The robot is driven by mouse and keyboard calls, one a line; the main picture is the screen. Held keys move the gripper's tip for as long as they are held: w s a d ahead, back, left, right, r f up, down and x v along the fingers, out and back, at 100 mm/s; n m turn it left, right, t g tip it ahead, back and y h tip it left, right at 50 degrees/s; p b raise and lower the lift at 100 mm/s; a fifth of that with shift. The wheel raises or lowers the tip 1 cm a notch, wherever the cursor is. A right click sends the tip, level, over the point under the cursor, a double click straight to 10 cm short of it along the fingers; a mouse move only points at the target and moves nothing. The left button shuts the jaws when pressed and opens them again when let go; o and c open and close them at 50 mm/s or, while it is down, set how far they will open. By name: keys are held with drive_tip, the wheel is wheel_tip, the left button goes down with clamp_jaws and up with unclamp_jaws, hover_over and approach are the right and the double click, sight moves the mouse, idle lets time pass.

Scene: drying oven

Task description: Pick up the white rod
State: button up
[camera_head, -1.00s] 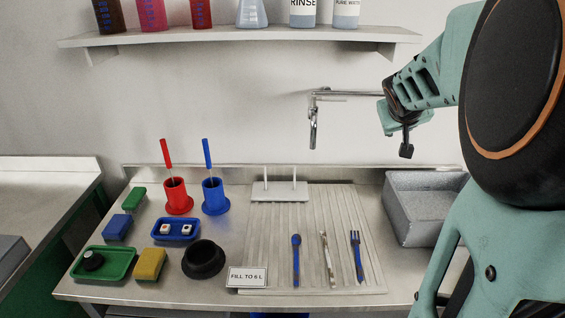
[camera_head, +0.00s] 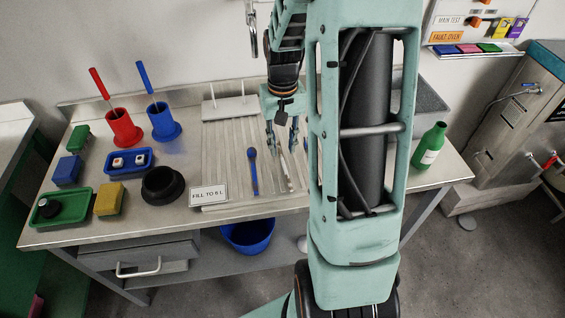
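Two thin white upright rods stand on a white base (camera_head: 229,105) at the back of the ribbed drainboard; the left rod (camera_head: 213,91) and right rod (camera_head: 243,87) both show. A slim whitish utensil with brown marks (camera_head: 284,170) lies on the drainboard, partly covered by my gripper. I cannot tell which of these is the white rod of the task. My gripper (camera_head: 282,140) points down above the drainboard, right of the rod stand. Its fingers look apart, with nothing seen held between them. Whether it touches the utensil is unclear.
A blue spoon (camera_head: 253,172) lies left of my gripper; my arm hides the right of the drainboard. Red (camera_head: 124,130) and blue (camera_head: 163,123) holders, a black bowl (camera_head: 164,186) and a sign (camera_head: 208,196) stand left. A green bottle (camera_head: 429,147) stands right.

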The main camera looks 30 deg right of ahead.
sight(283, 162)
drive_tip(key=f, duration=0.5)
drive_tip(key=shift+w+d+f, duration=0.2)
drive_tip(key=shift+w+f, duration=0.05)
drive_tip(key=shift+f, duration=0.05)
clamp_jaws()
